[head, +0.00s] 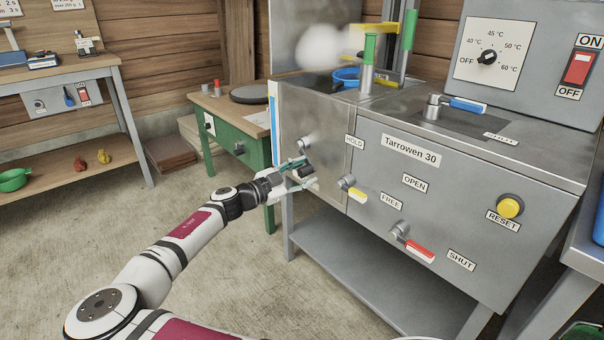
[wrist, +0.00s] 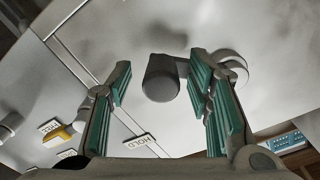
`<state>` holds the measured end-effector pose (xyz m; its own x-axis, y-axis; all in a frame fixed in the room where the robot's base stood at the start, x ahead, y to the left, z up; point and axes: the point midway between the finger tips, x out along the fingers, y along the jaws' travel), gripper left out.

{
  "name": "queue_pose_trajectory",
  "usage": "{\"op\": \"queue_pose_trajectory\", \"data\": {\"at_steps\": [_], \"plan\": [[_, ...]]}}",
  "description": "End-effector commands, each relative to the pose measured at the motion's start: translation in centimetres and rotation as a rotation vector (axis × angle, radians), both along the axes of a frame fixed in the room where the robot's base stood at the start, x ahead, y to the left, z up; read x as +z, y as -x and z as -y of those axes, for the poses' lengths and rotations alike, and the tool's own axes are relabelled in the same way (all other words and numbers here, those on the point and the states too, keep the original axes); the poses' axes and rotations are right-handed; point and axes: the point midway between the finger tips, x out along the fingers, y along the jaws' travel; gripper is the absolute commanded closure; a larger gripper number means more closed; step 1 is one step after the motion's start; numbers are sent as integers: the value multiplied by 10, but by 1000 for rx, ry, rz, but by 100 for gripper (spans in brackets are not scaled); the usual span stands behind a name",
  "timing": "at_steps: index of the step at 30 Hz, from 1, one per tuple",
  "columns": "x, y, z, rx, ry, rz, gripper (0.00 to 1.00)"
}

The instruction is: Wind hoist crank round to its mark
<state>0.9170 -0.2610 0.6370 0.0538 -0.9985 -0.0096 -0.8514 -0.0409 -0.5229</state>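The hoist crank shows in the wrist view as a grey round handle (wrist: 160,80) on a short arm, with a pale round hub partly behind the right finger. In the head view a grey round part of the crank (head: 306,143) shows on the front of the steel machine, and the rest is hidden by my gripper. My gripper (head: 302,168) is open in front of the panel. In the wrist view the crank handle lies between its two green-padded fingers (wrist: 158,75), with a gap on the left. Contact on the right cannot be told. I cannot make out the crank's mark.
A yellow-tipped lever (head: 351,188) sits close right of my gripper, by the HOLD and FREE labels. A red lever (head: 413,247) and yellow reset button (head: 510,206) are further right on the steel machine (head: 450,190). A green table (head: 228,150) stands behind left.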

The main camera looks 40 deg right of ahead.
Motion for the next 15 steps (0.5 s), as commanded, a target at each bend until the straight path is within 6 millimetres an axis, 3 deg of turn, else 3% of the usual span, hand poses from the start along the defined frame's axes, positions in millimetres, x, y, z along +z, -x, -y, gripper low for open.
{"op": "queue_pose_trajectory", "data": {"at_steps": [8, 15], "plan": [[1, -1, -4, 3, 1, 0, 54], [1, 1, -41, 5, 1, 1, 54]]}}
